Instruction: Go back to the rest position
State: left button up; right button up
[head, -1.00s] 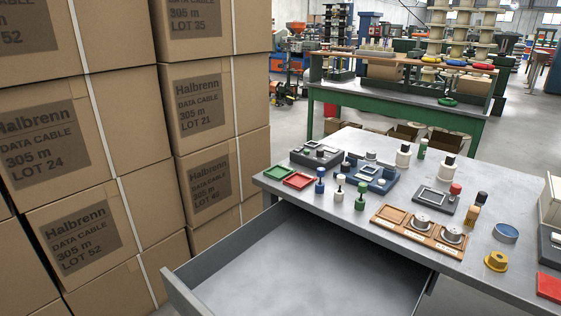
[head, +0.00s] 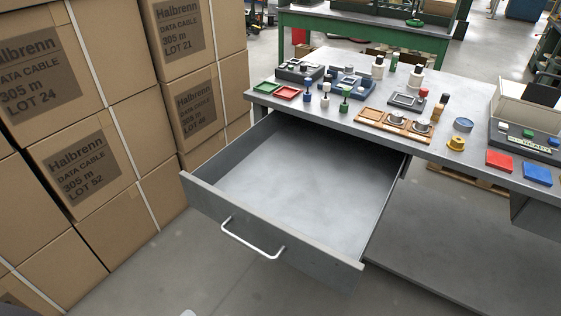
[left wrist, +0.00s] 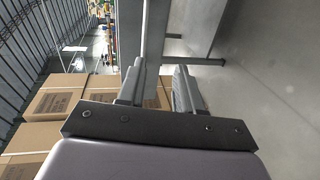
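My left gripper (left wrist: 159,84) shows in the left wrist view. Its two grey fingers stand apart with nothing held between them.
The grey workbench (head: 480,165) carries small trays, knobs, bottles and a wooden holder (head: 396,124). Stacked cardboard boxes (head: 125,120) stand close on the left. A green bench (head: 345,27) is behind.

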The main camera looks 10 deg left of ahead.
pick_arm(q)
jog(key=w+d+f+m+g+y+p, duration=0.1)
jog(key=w+d+f+m+g+y, duration=0.2)
jog(key=m, duration=1.2)
notch_tip(320, 180, down, 2)
jog(key=shift+w+d+f+m+g, duration=0.15)
jog(key=shift+w+m+g, duration=0.25)
jog(key=shift+w+g, duration=0.2)
